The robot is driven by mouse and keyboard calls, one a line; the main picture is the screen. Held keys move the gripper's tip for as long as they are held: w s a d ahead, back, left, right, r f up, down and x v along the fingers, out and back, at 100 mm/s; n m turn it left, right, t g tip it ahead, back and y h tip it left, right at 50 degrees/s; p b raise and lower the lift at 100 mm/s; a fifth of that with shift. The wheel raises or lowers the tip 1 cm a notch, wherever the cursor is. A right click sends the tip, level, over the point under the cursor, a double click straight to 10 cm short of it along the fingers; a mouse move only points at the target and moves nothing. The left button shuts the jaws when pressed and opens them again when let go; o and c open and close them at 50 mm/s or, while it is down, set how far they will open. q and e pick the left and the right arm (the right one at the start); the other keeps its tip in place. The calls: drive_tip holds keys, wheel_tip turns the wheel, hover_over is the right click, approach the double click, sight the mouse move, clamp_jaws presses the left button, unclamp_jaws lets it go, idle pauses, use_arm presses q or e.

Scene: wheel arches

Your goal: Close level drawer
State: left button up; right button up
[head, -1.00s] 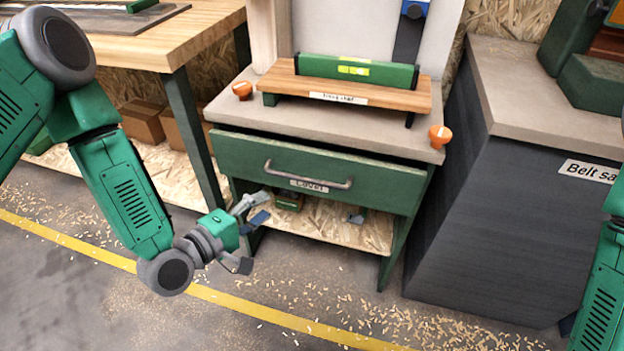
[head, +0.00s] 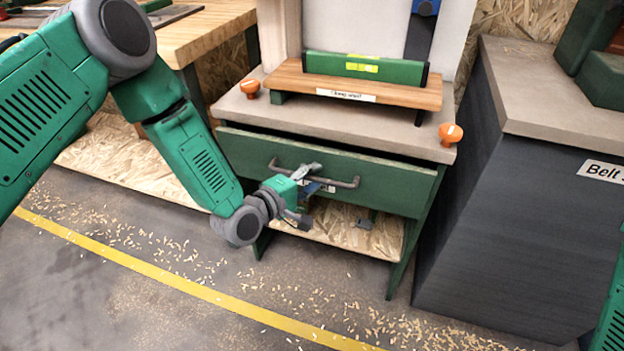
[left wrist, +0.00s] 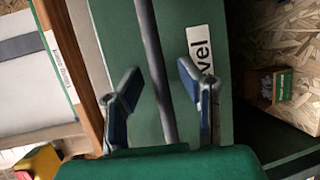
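The level drawer has a green front (head: 400,190) below the grey top of the cabinet. A dark gap shows above the front, which stands slightly out. Its grey bar handle (head: 345,184) is partly covered by my left gripper (head: 314,192). In the left wrist view, the handle (left wrist: 154,70) runs between the two spread fingers of my left gripper (left wrist: 160,88), with clear space on both sides. The gripper is open. A white label (left wrist: 199,50) on the drawer front reads "vel", the rest cut off. My right gripper is out of view.
A green spirit level (head: 365,69) lies on a wooden shelf (head: 400,96) on the cabinet top. A dark belt sander stand (head: 510,220) is at right, a wooden workbench (head: 205,35) at left.

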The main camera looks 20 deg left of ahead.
use_arm(q)
drive_tip(key=shift+a, duration=0.25)
drive_tip(key=shift+c, duration=0.3)
drive_tip(key=shift+a+f, duration=0.1)
drive_tip(key=shift+a, duration=0.15)
clamp_jaws()
drive_tip(key=shift+a, duration=0.1)
drive_tip(key=w, duration=0.2)
drive_tip(key=w+b, duration=0.1)
drive_tip(key=w, duration=0.1)
drive_tip(key=shift+d, duration=0.3)
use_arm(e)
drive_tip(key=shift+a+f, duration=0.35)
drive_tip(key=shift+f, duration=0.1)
use_arm(q)
drive_tip(key=shift+o, duration=0.3)
unclamp_jaws()
